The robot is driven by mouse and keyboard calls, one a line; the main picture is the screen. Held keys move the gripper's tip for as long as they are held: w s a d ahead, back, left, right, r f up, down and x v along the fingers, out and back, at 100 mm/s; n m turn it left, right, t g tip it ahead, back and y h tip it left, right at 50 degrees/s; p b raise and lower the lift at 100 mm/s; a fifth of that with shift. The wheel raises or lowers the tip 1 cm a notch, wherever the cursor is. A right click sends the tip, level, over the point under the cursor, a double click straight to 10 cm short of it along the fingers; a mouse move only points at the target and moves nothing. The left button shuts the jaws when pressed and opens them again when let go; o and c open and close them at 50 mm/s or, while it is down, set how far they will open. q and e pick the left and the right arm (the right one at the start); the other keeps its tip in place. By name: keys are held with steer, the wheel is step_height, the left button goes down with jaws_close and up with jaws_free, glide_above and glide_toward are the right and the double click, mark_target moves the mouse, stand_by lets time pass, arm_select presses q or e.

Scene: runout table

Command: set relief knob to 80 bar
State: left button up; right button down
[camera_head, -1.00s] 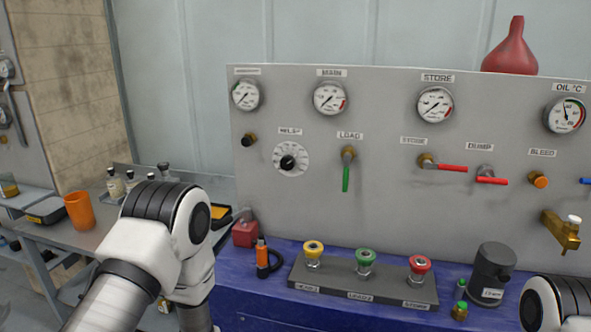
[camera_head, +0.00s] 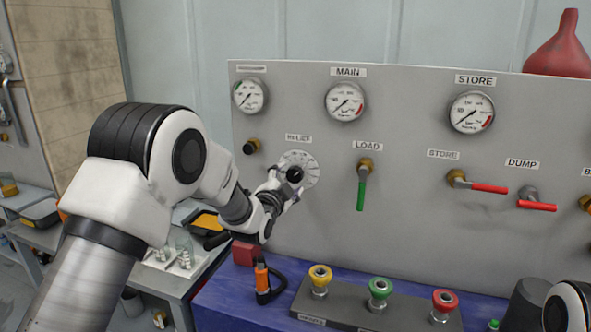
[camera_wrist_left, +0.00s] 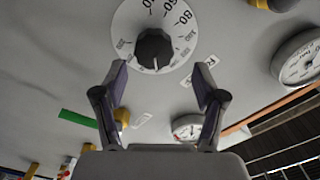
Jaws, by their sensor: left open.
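The relief knob (camera_head: 295,174) is a black knob on a round white dial (camera_head: 308,163), under the RELIEF label on the grey panel. The wrist view shows the knob (camera_wrist_left: 155,48) and its dial (camera_wrist_left: 128,18) with printed numbers, an 80 among them at upper right. My right gripper is out of view.
The green-handled load valve (camera_head: 362,185) is right of the dial, and a small black knob (camera_head: 251,147) is to its left. Gauges sit above. The blue bench (camera_head: 235,300) below carries a block (camera_head: 337,310) with yellow, green and red couplings.

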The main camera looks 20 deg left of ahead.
mark_target(294, 175)
arm_select(q)
steer(key=w, duration=0.2)
steer(key=w+f, duration=0.1)
steer(key=w, duration=0.1)
steer(key=w+p, duration=0.1)
steer(key=w, duration=0.1)
steer(key=shift+d+f, duration=0.15)
steer(key=shift+d, duration=0.1)
steer(key=shift+s+r, duration=0.3)
steer(key=shift+s, duration=0.1)
steer(key=shift+s+r, duration=0.15)
steer(key=shift+s, duration=0.05)
steer(key=c, duration=1.2)
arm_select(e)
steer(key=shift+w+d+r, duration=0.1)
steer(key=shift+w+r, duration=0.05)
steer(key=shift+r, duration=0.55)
arm_select(q)
steer(key=shift+o, duration=0.2)
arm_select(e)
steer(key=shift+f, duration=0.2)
